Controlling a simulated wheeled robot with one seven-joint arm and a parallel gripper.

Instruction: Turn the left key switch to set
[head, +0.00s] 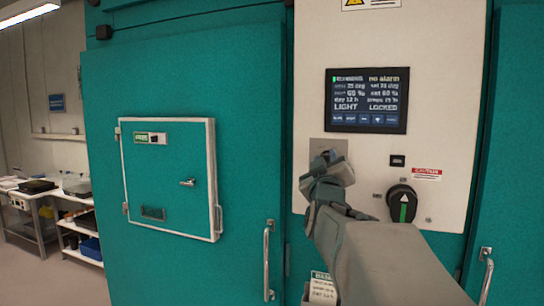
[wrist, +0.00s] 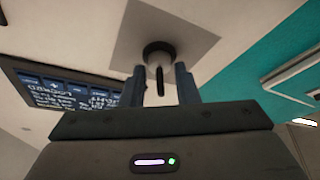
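The left key switch is a round dark-rimmed lock on a square grey plate (head: 318,146), below the display on the pale control panel. In the head view my gripper covers most of it. The wrist view shows the key switch (wrist: 158,54) with a dark, narrow key pointing along the picture's vertical. My gripper (head: 325,162) is right at the switch. Its two fingers stand on either side of the key, with a visible gap to each side, so it is open. Whether the fingertips touch the lock's rim cannot be told.
The display (head: 366,100) reads LIGHT and LOCKED. A black rotary knob with a green arrow (head: 403,207) sits to the lower right, near a small black button (head: 397,161) and a red-white label (head: 426,174). A teal door with a white-framed hatch (head: 170,210) is to the left.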

